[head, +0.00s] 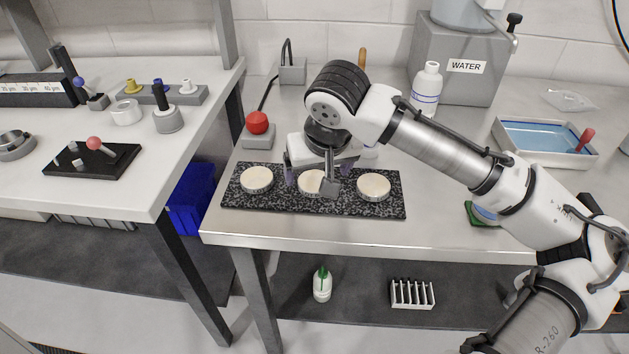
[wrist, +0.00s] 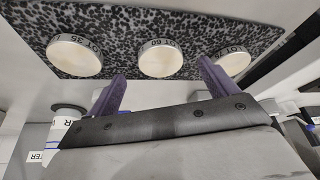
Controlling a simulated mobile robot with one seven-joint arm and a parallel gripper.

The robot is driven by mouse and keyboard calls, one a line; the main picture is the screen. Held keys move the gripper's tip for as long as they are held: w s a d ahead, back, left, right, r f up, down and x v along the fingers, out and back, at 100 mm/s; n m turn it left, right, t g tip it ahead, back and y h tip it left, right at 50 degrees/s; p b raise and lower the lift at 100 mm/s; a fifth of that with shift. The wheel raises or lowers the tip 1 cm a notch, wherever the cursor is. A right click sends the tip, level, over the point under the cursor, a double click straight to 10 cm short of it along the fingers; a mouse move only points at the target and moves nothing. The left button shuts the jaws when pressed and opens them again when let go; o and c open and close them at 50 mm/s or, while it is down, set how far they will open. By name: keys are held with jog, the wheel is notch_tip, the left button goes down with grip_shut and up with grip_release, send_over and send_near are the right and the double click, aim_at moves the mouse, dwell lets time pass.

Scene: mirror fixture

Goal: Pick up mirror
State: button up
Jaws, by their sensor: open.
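Three round cream discs with lettered rims lie in a row on a black speckled slab (head: 290,201); I cannot tell which of them is the mirror. They are a left disc (head: 256,179), a middle disc (head: 309,185) partly hidden by my gripper, and a right disc (head: 373,187). My gripper (head: 317,178) is open, with purple fingers, over the slab near the middle disc. In the wrist view my gripper's fingertips (wrist: 161,74) appear on either side of the middle disc (wrist: 160,60), with nothing held. Their height above it is unclear.
A red button box (head: 257,130) stands behind the slab's left end. A white bottle (head: 426,90), a WATER tank (head: 460,62) and a blue-lined tray (head: 545,140) are behind and right. A gap separates the left bench (head: 130,190), holding a black fixture (head: 92,159).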

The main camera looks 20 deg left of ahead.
aim_at(315, 181)
jog(key=x, duration=0.3)
jog(key=shift+f, duration=0.15)
jog(key=shift+a, duration=0.1)
jog(key=shift+c, duration=0.2)
jog(key=c, duration=1.1)
